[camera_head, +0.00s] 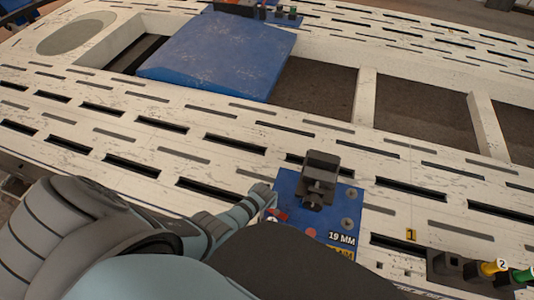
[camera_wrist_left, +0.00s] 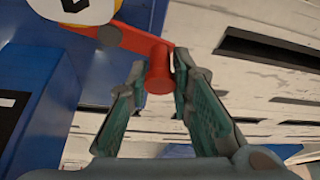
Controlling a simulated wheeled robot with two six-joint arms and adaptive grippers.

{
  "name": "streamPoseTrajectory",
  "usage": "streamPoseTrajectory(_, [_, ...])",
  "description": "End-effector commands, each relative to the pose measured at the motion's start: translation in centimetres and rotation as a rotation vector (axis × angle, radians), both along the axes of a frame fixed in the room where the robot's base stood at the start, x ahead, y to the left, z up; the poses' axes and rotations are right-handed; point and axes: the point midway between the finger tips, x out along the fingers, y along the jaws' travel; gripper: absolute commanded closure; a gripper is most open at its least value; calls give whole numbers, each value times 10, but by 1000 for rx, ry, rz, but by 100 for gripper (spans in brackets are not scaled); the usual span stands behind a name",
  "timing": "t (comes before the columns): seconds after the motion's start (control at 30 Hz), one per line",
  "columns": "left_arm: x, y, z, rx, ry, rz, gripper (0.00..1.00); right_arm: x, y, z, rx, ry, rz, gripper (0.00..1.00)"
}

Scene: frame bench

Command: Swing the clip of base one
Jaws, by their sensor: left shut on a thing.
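The blue base plate (camera_head: 288,182) lies on the white slotted bench and bears a dark clamp block (camera_head: 320,178), bolts and a "19 MM" label. A yellow tag marked 1 is on the bench to its right. The red clip (camera_head: 279,215) is at the plate's left edge; in the left wrist view it is a red arm ending in a round knob (camera_wrist_left: 158,72). My left gripper (camera_head: 266,198) is at that edge, and its teal fingers (camera_wrist_left: 157,88) are shut on the clip's knob. My arm hides the plate's lower part. My right gripper is not in view.
A large blue panel (camera_head: 220,52) lies on the bench frame beside open bays (camera_head: 315,88). At lower right a dark holder (camera_head: 448,267) carries yellow (camera_head: 490,267) and green (camera_head: 522,275) pieces. More small parts stand at the far edge.

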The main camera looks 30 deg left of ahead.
Motion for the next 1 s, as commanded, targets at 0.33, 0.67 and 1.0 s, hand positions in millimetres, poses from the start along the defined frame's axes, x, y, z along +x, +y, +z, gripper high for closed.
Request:
streamPoseTrajectory(0.33, [-5, 0, 0, 0, -2, 110, 100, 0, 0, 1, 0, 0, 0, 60])
streamPoseTrajectory(0.67, [-5, 0, 0, 0, -1, 121, 100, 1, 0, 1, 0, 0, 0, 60])
streamPoseTrajectory(1.0, [-5, 0, 0, -1, 0, 120, 59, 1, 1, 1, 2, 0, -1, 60])
